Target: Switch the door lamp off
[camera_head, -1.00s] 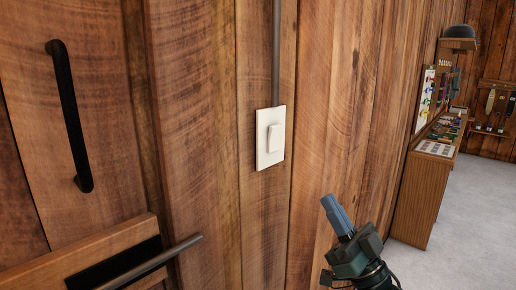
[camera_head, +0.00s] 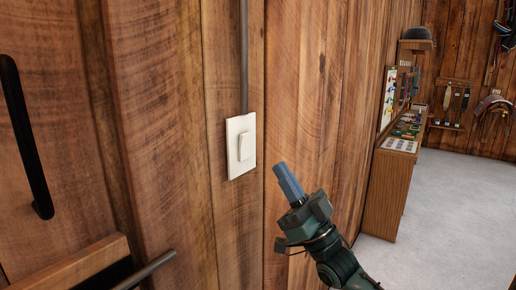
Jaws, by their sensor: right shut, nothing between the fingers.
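A white wall switch (camera_head: 241,146) with a single rocker is fixed to the wooden plank wall, and a grey conduit runs up from it. My right gripper (camera_head: 284,172) is shut and empty, its blue-grey fingers pointing up and left. It is a little right of and below the switch plate, and apart from it in the picture. Which way the rocker is tipped is too small to tell. The lamp itself is not in view. My left gripper is not in view.
A black door handle (camera_head: 24,140) is at the left, with a wooden ledge (camera_head: 75,266) and a metal bar (camera_head: 147,270) below. A wooden cabinet (camera_head: 388,195) stands along the wall at the right. The grey floor (camera_head: 450,215) there is open.

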